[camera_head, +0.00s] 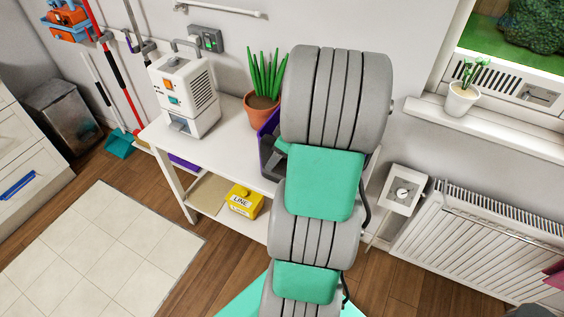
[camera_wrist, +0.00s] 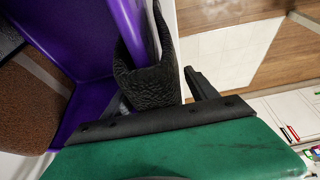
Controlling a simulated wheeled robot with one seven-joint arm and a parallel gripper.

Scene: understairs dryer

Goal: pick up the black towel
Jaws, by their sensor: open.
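The black towel (camera_wrist: 148,82) hangs over the rim of a purple bin (camera_wrist: 98,40) in the wrist view, a dark wrinkled cloth. My gripper (camera_wrist: 163,92) is open right at the towel. One dark finger shows just right of the cloth, outside the bin; the other finger is hidden, and I cannot tell whether either touches the towel. In the head view the purple bin (camera_head: 266,148) stands on the white table, partly behind my arm.
The white table (camera_head: 235,135) also holds a potted plant (camera_head: 263,105) close beside the bin and a white machine (camera_head: 186,95). A yellow box (camera_head: 245,201) sits on the lower shelf. A radiator (camera_head: 480,240) stands right. The floor at front left is clear.

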